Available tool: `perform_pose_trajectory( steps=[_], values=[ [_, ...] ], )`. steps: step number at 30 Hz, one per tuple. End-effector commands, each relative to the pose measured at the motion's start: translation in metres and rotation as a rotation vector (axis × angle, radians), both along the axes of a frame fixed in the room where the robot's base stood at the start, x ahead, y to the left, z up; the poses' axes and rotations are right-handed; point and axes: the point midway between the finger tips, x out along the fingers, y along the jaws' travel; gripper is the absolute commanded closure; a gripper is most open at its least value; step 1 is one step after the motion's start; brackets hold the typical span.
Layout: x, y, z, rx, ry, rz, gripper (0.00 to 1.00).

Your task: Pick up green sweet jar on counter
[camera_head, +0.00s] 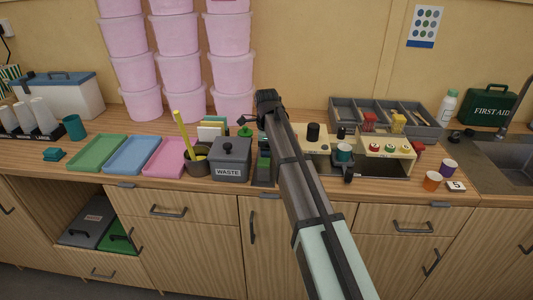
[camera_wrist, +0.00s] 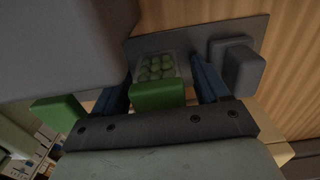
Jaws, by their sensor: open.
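The green sweet jar is a small clear jar (camera_wrist: 155,68) of green sweets with a green lid, in the wrist view. It lies between the two blue fingers of my gripper (camera_wrist: 163,74), which are apart and not visibly closed on it. In the head view a green jar (camera_head: 264,163) shows on a narrow dark grey stand, right of the waste bin. My gripper (camera_head: 264,118) shows there above and behind the stand, and its fingers are hard to make out.
The grey waste bin (camera_head: 231,160) stands close left of the jar; a green-topped thing (camera_head: 245,131) is behind it. A grey block (camera_wrist: 237,65) rises from the stand's plate. Cream units (camera_head: 388,149) are at right. Green, blue and pink trays (camera_head: 99,152) lie at left.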

Motion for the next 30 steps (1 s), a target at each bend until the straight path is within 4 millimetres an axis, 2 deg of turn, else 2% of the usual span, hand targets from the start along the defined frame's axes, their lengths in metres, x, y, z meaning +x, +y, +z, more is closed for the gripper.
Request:
perform_pose_trajectory(
  steps=[6, 24, 30],
  values=[
    [0.0002, 0.0002, -0.0010, 0.000, -0.001, 0.000, 0.26],
    [0.0001, 0.0002, -0.0007, 0.000, -0.001, 0.000, 0.83],
    [0.0002, 0.0002, -0.0003, 0.000, -0.001, 0.000, 0.83]
  ],
)
